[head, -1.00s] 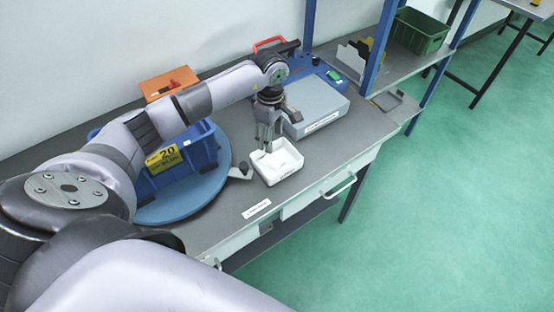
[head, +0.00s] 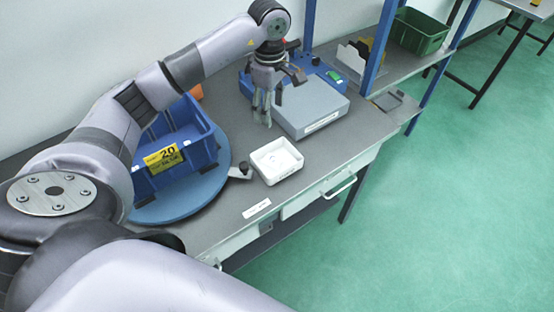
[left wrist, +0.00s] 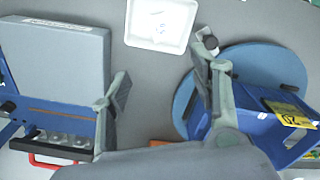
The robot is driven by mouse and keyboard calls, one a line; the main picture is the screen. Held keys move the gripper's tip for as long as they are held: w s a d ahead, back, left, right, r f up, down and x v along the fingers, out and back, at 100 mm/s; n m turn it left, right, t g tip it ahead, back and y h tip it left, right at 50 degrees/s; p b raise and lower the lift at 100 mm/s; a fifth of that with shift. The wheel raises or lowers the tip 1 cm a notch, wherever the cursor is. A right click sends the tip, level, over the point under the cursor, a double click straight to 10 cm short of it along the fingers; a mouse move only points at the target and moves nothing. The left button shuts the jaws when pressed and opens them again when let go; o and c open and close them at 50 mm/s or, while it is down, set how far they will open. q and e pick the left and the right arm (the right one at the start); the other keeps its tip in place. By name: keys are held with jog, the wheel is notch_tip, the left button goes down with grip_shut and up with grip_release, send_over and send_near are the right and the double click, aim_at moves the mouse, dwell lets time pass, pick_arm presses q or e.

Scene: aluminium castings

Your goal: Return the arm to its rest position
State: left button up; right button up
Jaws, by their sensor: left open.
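My left gripper (head: 263,117) is open and empty. It hangs pointing down above the bench, behind the white tray. In the left wrist view its two fingers (left wrist: 165,88) are spread wide with bare grey bench between them. The left arm comes in from the left and bends down at the wrist. The white tray (head: 265,177) stands near the bench's front edge, apart from the fingers. It also shows in the left wrist view (left wrist: 135,38), with something small and pale inside that I cannot make out. My right gripper is not in view.
A blue bin (head: 203,155) with a yellow "20" label sits on a round blue turntable (head: 200,203) left of the tray. A grey-lidded blue case (head: 318,103) lies right of the gripper. Blue shelf posts (head: 379,50) and a green crate (head: 420,32) are further right.

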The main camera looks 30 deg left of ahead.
pick_arm(q)
jog(key=shift+r, duration=0.6)
